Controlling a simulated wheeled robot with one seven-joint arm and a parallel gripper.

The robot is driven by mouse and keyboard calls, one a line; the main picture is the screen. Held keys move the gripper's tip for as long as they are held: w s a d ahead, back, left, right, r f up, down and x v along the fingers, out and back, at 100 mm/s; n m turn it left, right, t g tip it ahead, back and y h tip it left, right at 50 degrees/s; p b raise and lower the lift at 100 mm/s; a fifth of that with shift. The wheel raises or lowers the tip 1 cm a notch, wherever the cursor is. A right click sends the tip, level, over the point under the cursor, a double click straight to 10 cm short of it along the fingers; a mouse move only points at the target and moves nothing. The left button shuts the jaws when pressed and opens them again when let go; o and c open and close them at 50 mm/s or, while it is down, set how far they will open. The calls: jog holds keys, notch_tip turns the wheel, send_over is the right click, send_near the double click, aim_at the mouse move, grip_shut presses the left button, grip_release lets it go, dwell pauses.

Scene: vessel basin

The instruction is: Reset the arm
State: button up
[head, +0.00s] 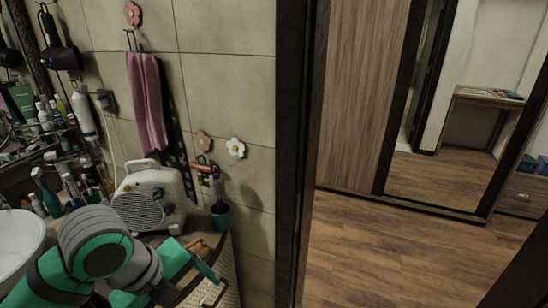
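My arm, grey and teal, reaches in from the bottom left of the head view, in front of the basin counter. My gripper (207,277) seems to be the dark and teal end at the lower middle-left, over the counter's front right corner. Its fingers are small and partly lost against the clutter, so I cannot tell whether they are open or shut. I see nothing clearly held.
A white fan heater (149,198) stands on the counter right behind my arm, with a dark teal cup (221,215) beside it. Bottles (84,117) crowd the left; a white basin (17,240) is at the left edge. Wooden floor (375,250) beyond the doorway is clear.

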jog(key=w+d+r+n+t+h, duration=0.3)
jog(key=w+d+n+t+h, duration=0.15)
jog(key=w+d, duration=0.4)
jog(key=w+d+r+n+t+h, duration=0.35)
jog(key=w+d+t, duration=0.25)
jog(key=d, duration=0.5)
notch_tip(320, 180, down, 6)
jog(key=n+t+y, duration=0.2)
jog(key=n+t, duration=0.3)
jog(key=n, duration=0.6)
jog(key=s+f+n+y, duration=0.4)
jog(key=s+f+n, duration=0.15)
jog(key=f, duration=0.35)
jog(key=s+f+n+y, duration=0.4)
jog(key=s+f, duration=0.2)
jog(key=f, duration=0.2)
jog(key=s+a+f+m+g, duration=0.1)
jog(key=s+f, duration=0.2)
jog(key=s, duration=1)
jog(key=s+a+f+m+g, duration=0.1)
jog(key=s+f, duration=0.3)
jog(key=s, duration=0.9)
jog(key=shift+a+f+g+y, duration=0.3)
jog(key=shift+a+g, duration=0.05)
jog(key=shift+g, duration=0.2)
